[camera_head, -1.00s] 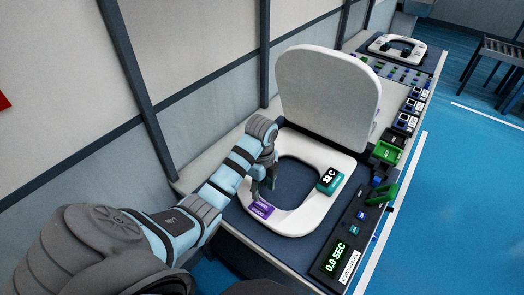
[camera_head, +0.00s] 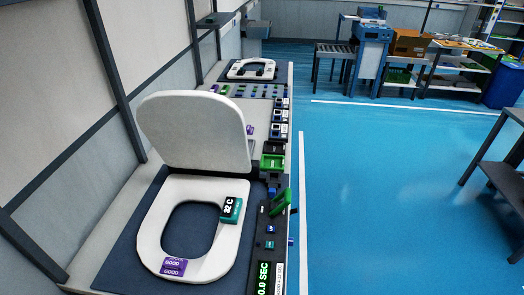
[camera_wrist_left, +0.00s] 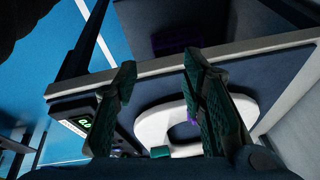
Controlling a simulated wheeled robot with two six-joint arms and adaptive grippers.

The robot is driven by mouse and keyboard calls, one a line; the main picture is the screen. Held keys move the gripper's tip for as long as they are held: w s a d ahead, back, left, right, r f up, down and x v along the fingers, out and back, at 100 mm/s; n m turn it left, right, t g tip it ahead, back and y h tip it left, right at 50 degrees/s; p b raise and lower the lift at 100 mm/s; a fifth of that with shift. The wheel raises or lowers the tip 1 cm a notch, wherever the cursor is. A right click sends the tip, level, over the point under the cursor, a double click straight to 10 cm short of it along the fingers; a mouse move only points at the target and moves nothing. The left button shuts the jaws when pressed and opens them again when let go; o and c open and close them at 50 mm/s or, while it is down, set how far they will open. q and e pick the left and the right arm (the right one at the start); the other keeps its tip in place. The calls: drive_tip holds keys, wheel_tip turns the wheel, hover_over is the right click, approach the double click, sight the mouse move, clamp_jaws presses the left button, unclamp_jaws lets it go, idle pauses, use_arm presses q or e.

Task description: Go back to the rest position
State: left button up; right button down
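My left gripper (camera_wrist_left: 160,64) shows only in the left wrist view. Its two dark fingers are spread apart with nothing between them, so it is open and empty. Beyond the fingers is the white toilet seat (camera_wrist_left: 152,127), clear of them. In the head view the seat ring (camera_head: 150,232) lies on a dark blue mat with its lid (camera_head: 196,132) raised. A purple "GOOD" tag (camera_head: 173,267) and a teal box reading 32 C (camera_head: 231,210) sit on the ring. Neither arm shows in the head view, and my right gripper is not seen.
A timer display (camera_head: 264,278) and a green holder (camera_head: 280,202) line the bench's right edge. A second toilet seat (camera_head: 252,68) lies farther along. A wall with dark posts (camera_head: 115,80) stands left. The blue floor (camera_head: 380,200) is open; a dark table (camera_head: 502,180) stands right.

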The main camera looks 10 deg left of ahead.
use_arm(q)
drive_tip(key=s+a+f+n+g+b, duration=0.15)
drive_tip(key=s+f, duration=0.25)
drive_tip(key=f, duration=1)
drive_tip(key=s+a+f+b, duration=0.1)
drive_tip(key=s+f+b, duration=0.15)
drive_tip(key=f, duration=1.25)
drive_tip(key=s+f, duration=0.6)
drive_tip(key=s, duration=0.4)
drive_tip(key=shift+f+g, duration=0.35)
drive_tip(key=shift+f, duration=0.05)
drive_tip(key=shift+c, duration=0.6)
